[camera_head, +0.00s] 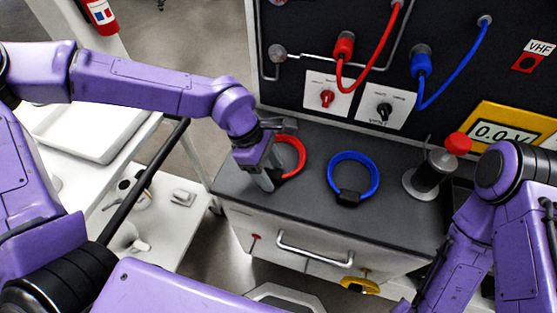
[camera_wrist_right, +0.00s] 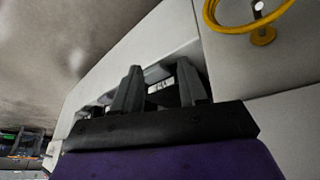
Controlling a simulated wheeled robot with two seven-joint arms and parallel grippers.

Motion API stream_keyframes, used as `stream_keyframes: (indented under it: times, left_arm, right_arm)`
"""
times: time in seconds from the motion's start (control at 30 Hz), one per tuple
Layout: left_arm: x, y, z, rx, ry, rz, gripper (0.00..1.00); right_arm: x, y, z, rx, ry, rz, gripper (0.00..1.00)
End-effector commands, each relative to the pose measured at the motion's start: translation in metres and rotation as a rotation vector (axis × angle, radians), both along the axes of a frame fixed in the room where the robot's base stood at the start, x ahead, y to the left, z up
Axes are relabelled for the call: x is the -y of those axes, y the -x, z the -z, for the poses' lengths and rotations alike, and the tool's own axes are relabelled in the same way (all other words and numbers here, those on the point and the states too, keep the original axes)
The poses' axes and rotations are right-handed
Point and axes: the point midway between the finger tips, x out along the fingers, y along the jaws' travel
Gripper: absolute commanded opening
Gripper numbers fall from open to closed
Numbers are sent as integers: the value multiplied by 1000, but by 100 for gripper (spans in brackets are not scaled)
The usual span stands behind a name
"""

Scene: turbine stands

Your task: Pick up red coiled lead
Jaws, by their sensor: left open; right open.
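The red coiled lead (camera_head: 299,151) lies on the dark bench top in the head view, partly hidden by my left gripper. My left gripper (camera_head: 268,183) is open and points down at the left side of the red coil. I cannot tell whether its fingers touch the coil. My right gripper (camera_wrist_right: 157,88) shows in the right wrist view, open with nothing between its fingers. In the head view my right arm is at the right, and its fingers are not clearly visible.
A blue coiled lead (camera_head: 352,157) lies right of the red one. A post with a red knob (camera_head: 458,143) stands farther right. The test panel (camera_head: 320,65) rises behind with plugged red and blue cables. A white cart (camera_head: 150,190) is at left. A drawer handle (camera_head: 315,252) sticks out in front.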

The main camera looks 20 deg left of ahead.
Motion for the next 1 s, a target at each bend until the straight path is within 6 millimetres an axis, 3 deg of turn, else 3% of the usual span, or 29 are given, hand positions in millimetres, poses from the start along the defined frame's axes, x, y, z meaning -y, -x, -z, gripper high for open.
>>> stream_keyframes:
  times: [0.13,0.3,0.33,0.73,0.9,1.0]
  left_arm:
    - [0,0,-1,1,1,-1,62]
    - [0,0,-1,1,1,-1,6]
    - [-1,0,-1,1,1,-1,0]
    - [0,-1,-9,4,2,-2,0]
    - [0,-1,-38,6,3,-3,0]
    - [6,21,-61,8,4,1,0]
  right_arm:
    - [0,0,0,0,0,0,43]
    - [0,0,0,0,0,0,43]
    - [0,0,0,0,0,0,43]
    - [0,0,-2,0,0,0,43]
    - [0,0,-6,0,0,0,43]
    - [0,0,-6,0,0,0,43]
